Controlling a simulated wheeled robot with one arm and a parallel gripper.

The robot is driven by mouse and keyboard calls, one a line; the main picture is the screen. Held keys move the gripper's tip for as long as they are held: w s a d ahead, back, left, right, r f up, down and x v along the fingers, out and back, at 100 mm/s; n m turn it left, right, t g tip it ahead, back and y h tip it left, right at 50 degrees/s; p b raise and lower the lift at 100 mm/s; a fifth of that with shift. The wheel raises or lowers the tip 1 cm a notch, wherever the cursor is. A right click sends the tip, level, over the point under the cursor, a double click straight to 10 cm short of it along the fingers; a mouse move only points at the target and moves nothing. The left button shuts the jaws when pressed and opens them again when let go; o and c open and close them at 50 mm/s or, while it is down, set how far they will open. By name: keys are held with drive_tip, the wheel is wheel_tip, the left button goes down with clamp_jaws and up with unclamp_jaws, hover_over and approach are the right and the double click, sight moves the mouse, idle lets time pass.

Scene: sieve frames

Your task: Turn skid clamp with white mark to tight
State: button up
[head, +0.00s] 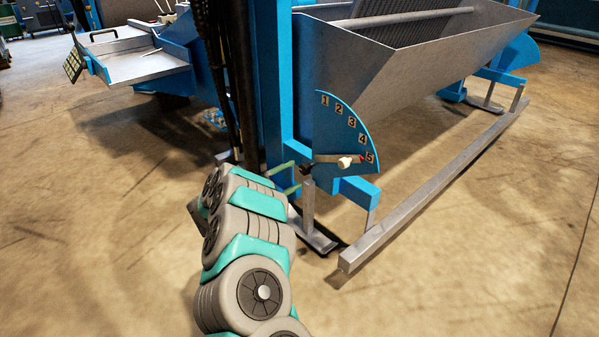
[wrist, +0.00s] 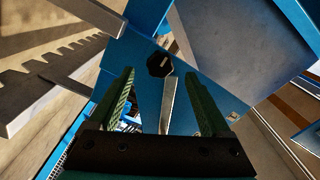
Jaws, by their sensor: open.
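A black six-sided knob (wrist: 160,65) with a short pale line on its face sits on a blue plate in the wrist view. A narrow grey metal bar (wrist: 168,103) runs from just below it, between my fingers. My gripper (wrist: 160,74) is open, its two green fingers apart on either side of the knob, with nothing held. In the head view my gripper (head: 297,175) is beside the blue numbered plate (head: 335,125), left of a dark fitting (head: 306,170) above a grey post. I cannot tell whether the knob touches a finger.
A lever with a white knob (head: 345,162) points at number 5 on the plate. The grey skid rail (head: 430,190) lies along the floor, with a large metal hopper (head: 410,60) above. A blue upright (head: 275,80) stands just behind my gripper. Open floor lies at the front right.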

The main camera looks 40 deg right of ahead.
drive_tip(key=shift+s+a, duration=0.1)
drive_tip(key=shift+a, duration=1.15)
